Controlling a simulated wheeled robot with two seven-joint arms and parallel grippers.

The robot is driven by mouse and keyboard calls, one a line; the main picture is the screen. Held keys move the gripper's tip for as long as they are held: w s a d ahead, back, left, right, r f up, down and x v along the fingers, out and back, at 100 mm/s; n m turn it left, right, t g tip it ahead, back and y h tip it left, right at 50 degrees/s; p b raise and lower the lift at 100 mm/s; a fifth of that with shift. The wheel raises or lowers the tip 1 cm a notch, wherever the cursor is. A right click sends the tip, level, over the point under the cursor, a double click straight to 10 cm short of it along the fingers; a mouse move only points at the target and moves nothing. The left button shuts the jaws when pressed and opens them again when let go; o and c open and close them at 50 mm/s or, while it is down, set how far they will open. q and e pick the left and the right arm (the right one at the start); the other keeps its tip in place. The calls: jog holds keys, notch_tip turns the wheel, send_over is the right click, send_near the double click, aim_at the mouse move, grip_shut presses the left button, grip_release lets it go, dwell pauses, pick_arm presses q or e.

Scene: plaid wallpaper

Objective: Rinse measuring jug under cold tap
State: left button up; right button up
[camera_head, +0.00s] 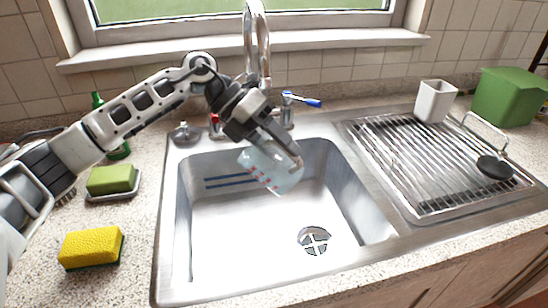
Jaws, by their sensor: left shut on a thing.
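A clear measuring jug (268,171) with red markings hangs tilted over the back of the steel sink (177,230). My left gripper (277,135) is shut on it from above; the fingers hide part of its upper end. The tall chrome tap (262,40) rises behind the sink, and my gripper and wrist cover its lower part. A tap handle with a blue lever (305,101) is right of the spout. A red-marked handle (215,120) is to its left, partly behind my arm. I cannot make out any running water. My right gripper is not in view.
A wire drying rack (440,190) lies on the right drainer with a dark round item (494,167) and a white cup (435,101). A green box (511,97) stands behind. A yellow sponge (91,248) and green soap (111,179) are left of the sink. The basin floor looks clear.

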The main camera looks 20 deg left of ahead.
pick_arm(q)
jog(key=s, duration=0.7)
jog(key=shift+s+b, duration=0.2)
jog(key=shift+b, duration=0.25)
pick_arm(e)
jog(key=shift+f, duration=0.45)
pick_arm(q)
jog(key=shift+d+r, duration=0.15)
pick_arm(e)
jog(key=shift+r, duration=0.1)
pick_arm(q)
jog(key=shift+s+r+p, duration=1.5)
jog(key=shift+r+p, duration=0.3)
jog(key=shift+r, duration=1.1)
jog(key=s+b, duration=0.7)
jog(key=s, duration=0.3)
jog(key=shift+d, duration=0.2)
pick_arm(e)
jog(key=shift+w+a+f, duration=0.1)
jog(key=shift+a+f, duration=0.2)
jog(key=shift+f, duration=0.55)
